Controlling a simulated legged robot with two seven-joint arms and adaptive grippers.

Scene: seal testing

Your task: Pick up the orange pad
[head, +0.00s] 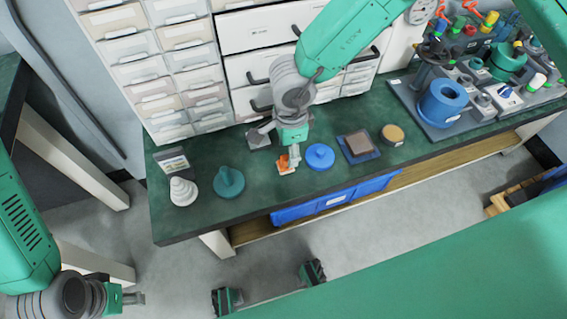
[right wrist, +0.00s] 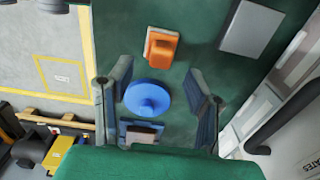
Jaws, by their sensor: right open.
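The orange pad (head: 285,164) lies on the dark green bench top, near the tip of my right gripper (head: 280,143). It also shows in the right wrist view (right wrist: 161,46), above and beyond the fingertips, with a raised block on a flat base. My right gripper (right wrist: 157,108) is open, its fingers apart with nothing between them; the blue round lid (right wrist: 148,98) shows below in that gap. My left gripper (head: 131,298) hangs at the lower left, away from the bench; its jaw state is unclear.
Beside the orange pad are a grey pad (head: 257,138) and the blue lid (head: 320,157). A brown-topped blue pad (head: 358,146), a tan disc (head: 392,134), a green knob (head: 229,182) and a white cone (head: 183,191) share the bench. Drawers (head: 150,70) stand behind.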

